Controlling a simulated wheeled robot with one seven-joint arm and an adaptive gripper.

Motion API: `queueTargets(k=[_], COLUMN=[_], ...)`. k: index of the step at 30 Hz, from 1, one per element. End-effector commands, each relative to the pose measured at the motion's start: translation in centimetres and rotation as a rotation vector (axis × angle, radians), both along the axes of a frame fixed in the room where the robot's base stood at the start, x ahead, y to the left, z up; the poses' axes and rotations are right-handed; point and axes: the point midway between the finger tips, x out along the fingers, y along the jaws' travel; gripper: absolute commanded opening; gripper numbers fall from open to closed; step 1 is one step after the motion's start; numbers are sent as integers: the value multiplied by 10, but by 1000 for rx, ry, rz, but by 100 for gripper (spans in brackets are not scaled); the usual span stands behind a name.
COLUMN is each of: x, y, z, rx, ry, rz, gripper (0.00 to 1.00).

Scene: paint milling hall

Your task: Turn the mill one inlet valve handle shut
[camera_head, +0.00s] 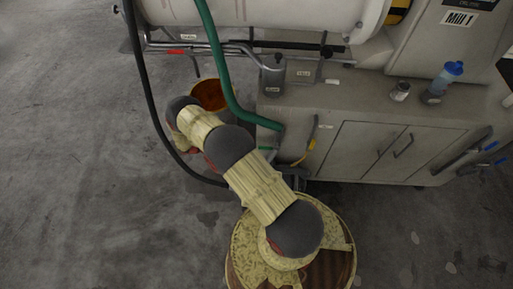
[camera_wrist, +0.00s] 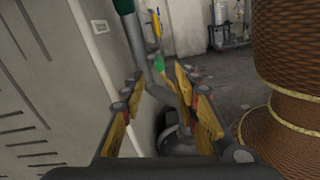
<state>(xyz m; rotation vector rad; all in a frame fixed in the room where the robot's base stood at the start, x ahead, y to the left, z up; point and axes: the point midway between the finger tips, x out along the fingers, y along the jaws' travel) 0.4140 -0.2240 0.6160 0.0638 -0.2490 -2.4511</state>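My gripper (camera_wrist: 165,112) is open in the wrist view, its two yellow-padded fingers apart. A grey pipe (camera_wrist: 138,40) with a green hose end at its top shows beyond and between the fingers; I cannot tell whether they touch it. A yellow handle-like part (camera_wrist: 156,22) and a green part (camera_wrist: 158,64) show farther off. In the head view, Mill 1 (camera_head: 425,45) stands at the upper right, and a yellow handle (camera_head: 311,145) is beside the cabinet's front left. I cannot tell which part is the inlet valve handle. My arm hides my gripper in the head view.
A green hose (camera_head: 222,75) runs down to the pipework, and a black hose (camera_head: 148,95) hangs at its left. The cabinet (camera_head: 350,150) carries a blue-capped bottle (camera_head: 442,80). An orange-filled bucket (camera_head: 210,94) is on the floor. Floor at the left is clear.

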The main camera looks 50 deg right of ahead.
Motion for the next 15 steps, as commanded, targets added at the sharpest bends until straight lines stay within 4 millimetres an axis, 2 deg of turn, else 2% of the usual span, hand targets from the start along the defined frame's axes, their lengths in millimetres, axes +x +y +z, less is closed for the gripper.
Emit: queueTargets(k=[3, 7, 15], x=[16, 27, 32], y=[13, 21, 26], z=[-1, -1, -1], rx=[1, 0, 2], ry=[-1, 0, 1], rz=[2, 1, 0], gripper=[31, 31, 31])
